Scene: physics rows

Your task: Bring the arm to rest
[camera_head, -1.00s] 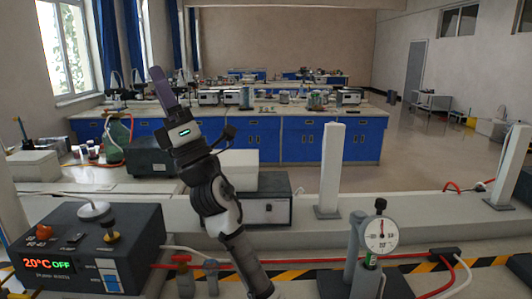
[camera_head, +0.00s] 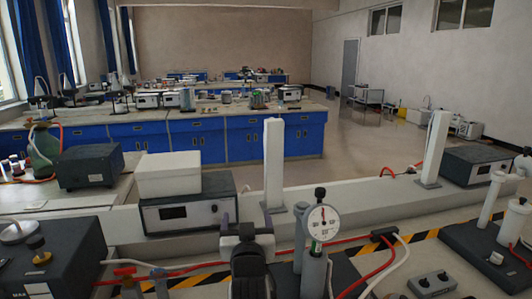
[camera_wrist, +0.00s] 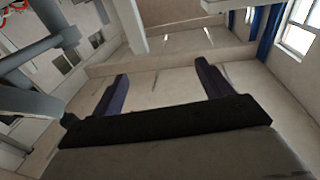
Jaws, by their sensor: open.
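My gripper (camera_head: 246,222) shows at the bottom centre of the head view, low over the near bench and seen nearly end-on, with my dark arm below it. In the wrist view my gripper (camera_wrist: 162,78) has its two purple fingers spread wide apart. Nothing is between them; beyond them are only a pale wall and windows. No object is held.
A dial gauge on a stand (camera_head: 322,221) is just right of my arm. A white post (camera_head: 274,160) stands behind it. A grey device with a white box (camera_head: 168,174) is to the left. Red and white hoses (camera_head: 372,262) run along the near bench.

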